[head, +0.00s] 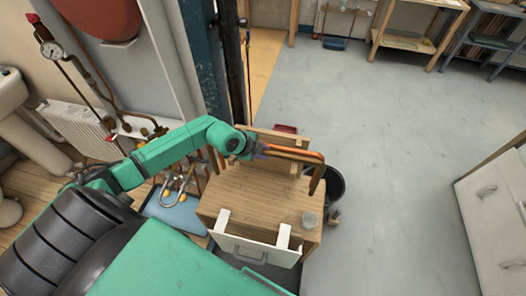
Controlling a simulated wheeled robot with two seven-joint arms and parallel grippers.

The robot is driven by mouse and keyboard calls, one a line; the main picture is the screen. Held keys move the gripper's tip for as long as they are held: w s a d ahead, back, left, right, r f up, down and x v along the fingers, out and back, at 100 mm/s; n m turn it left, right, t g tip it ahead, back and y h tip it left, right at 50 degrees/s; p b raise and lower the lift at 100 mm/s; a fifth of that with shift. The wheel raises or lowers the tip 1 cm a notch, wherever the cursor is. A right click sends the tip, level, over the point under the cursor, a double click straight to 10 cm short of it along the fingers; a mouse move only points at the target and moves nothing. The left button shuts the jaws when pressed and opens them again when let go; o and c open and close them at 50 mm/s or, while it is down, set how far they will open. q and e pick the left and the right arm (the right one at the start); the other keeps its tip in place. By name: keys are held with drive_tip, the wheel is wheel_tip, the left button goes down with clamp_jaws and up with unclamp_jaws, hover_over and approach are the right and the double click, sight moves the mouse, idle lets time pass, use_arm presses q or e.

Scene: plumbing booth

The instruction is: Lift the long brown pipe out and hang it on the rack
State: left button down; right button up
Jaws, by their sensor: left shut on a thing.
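The long brown pipe (300,153) is copper-coloured and bends downward at its right end. My left gripper (262,150) is shut on its left end. The pipe is held over the far right part of a wooden-topped cabinet (250,203). Its bent end hangs near the cabinet's right edge; I cannot tell whether it touches anything. A wooden frame (285,135) stands at the cabinet's far side, partly behind the pipe and gripper; I cannot tell if it is the rack. My right gripper is out of view.
A dark bucket (336,185) is on the floor to the right. Bent pipes (178,190) are by a blue surface at left. Floor at right is clear.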

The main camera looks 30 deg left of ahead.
use_arm(q)
drive_tip(key=shift+f+b, duration=1)
drive_tip(key=shift+f, duration=0.85)
drive_tip(key=shift+s+f, duration=0.1)
drive_tip(key=c, duration=0.6)
unclamp_jaws()
drive_tip(key=shift+s+f, duration=0.1)
